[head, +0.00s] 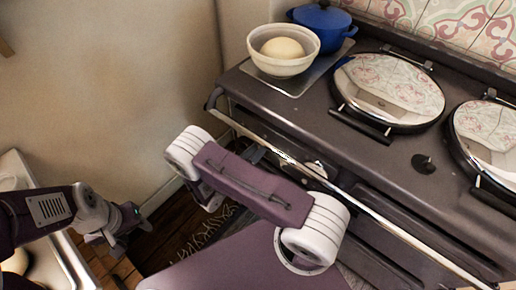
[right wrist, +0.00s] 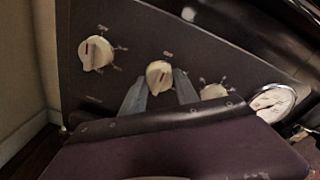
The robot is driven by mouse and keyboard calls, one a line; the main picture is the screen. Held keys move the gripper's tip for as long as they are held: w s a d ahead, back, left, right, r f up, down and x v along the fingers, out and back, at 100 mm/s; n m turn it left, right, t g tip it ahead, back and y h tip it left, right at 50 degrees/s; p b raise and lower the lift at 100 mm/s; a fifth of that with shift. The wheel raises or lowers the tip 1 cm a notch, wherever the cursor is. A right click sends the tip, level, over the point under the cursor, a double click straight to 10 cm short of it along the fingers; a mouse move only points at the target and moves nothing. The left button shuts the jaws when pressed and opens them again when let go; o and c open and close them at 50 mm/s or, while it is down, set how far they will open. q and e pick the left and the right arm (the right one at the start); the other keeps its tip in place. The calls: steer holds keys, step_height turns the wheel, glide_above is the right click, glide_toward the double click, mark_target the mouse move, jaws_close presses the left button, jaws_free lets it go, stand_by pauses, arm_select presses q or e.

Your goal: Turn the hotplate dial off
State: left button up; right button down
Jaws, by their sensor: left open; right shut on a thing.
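In the head view my right arm's links hide the right gripper and the dials. My left gripper (head: 128,222) is open and empty, low at the left, away from the range. The labels are too small to read.
Another cream dial (right wrist: 96,53) is on the left, a third (right wrist: 214,91) on the right beside a round gauge (right wrist: 273,102). A steel rail (head: 380,220) runs along the range front. On top are a bowl with dough (head: 283,66), a blue pot (head: 321,25) and chrome lids (head: 390,90).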

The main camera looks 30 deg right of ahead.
steer(key=c, duration=0.9)
jaws_free()
steer(key=shift+a, duration=0.1)
steer(key=v, duration=0.9)
steer(key=shift+s, duration=0.1)
